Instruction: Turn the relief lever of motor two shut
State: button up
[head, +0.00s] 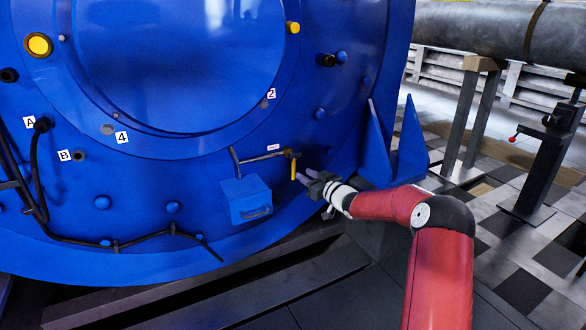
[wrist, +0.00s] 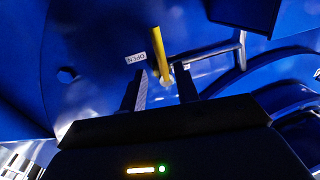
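The yellow relief lever (head: 293,169) hangs down from a small brass valve (head: 289,153) at the end of a thin pipe (head: 262,157) on the big blue motor (head: 180,60). My gripper (head: 307,175) is just right of the lever, fingers pointing at the motor. In the wrist view the lever (wrist: 158,50) shows just beyond and between the fingertips of my gripper (wrist: 162,72). The fingers are apart with nothing gripped. I cannot tell whether either finger touches the lever. A white label reading OPEN (wrist: 135,58) appears upside down beside the lever.
A blue box with a handle (head: 246,200) juts out below the pipe. A blue triangular bracket (head: 411,145) stands right of my gripper. A black cable (head: 150,238) runs along the lower left. A stand with a red knob (head: 545,150) is at the far right.

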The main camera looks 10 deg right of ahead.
aim_at(294, 168)
jog(key=x, duration=0.7)
jog(key=shift+s, duration=0.1)
jog(key=shift+c, duration=0.3)
grip_shut()
